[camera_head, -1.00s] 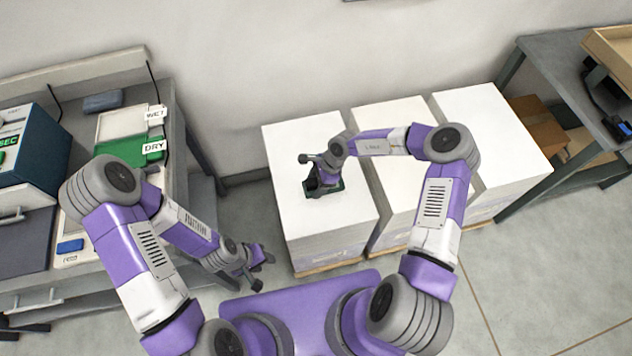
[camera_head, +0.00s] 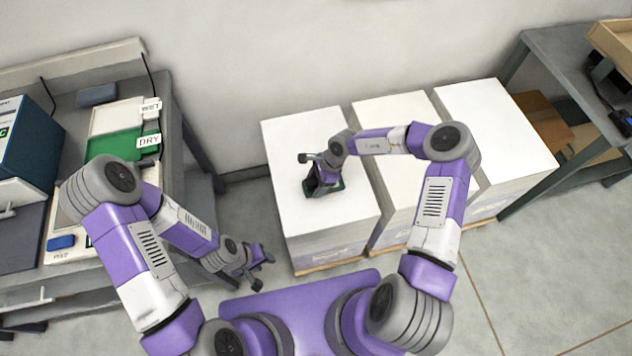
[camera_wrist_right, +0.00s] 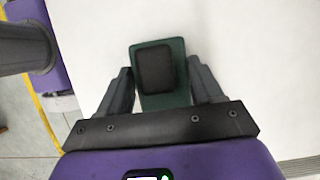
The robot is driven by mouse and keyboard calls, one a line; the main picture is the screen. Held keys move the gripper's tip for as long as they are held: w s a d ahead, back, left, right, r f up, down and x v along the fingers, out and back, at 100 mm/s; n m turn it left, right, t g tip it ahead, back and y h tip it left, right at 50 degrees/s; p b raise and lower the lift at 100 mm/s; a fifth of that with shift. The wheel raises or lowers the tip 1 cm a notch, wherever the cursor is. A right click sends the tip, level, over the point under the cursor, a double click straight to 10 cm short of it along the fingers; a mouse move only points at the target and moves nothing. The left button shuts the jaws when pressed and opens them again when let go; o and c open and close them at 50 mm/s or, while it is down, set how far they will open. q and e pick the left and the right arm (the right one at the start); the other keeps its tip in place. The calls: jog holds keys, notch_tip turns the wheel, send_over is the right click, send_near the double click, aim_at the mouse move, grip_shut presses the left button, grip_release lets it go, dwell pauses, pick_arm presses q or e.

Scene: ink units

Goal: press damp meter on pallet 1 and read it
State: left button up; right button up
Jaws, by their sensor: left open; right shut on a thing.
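The damp meter, a dark green block with a black pad (camera_wrist_right: 155,68), is between the fingers of my right gripper (camera_wrist_right: 160,88) in the right wrist view. The gripper is shut on it. In the head view the meter (camera_head: 338,186) is at the top of the left white paper stack (camera_head: 290,140), partly hidden by my right gripper (camera_head: 322,186). I cannot tell how firmly it touches the paper. A small dark panel with a pale screen and green light (camera_wrist_right: 148,176) is cut off at the wrist view's bottom edge; no reading is legible. My left gripper (camera_head: 264,268) is open, empty, low beside the stack.
Two more white stacks (camera_head: 395,108) (camera_head: 490,115) stand to the right, close together. A bench at the left holds a white tray and a green tray (camera_head: 112,145) tagged WET and DRY. A grey table (camera_head: 570,75) is at the right. Bare floor (camera_head: 530,270) lies in front.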

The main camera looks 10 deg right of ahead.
jog(key=shift+f, duration=0.5)
dwell(0.4)
jog(key=shift+f+p, duration=0.1)
jog(key=shift+p, duration=0.2)
dwell(1.9)
notch_tip(320, 180, up, 7)
jog(key=p, duration=0.7)
jog(key=shift+p, duration=0.35)
dwell(0.9)
jog(key=s+d+r+n+g+h, duration=0.2)
jog(key=s+d+r+n, duration=0.1)
jog(key=r+n, duration=0.5)
jog(key=s+d+r+n+g+h, duration=0.2)
jog(key=s+d+r+n, duration=0.1)
jog(key=r+n, duration=0.6)
jog(key=shift+s+r+n+h, duration=0.3)
jog(key=shift+s+h, duration=0.1)
jog(key=shift+s, duration=0.2)
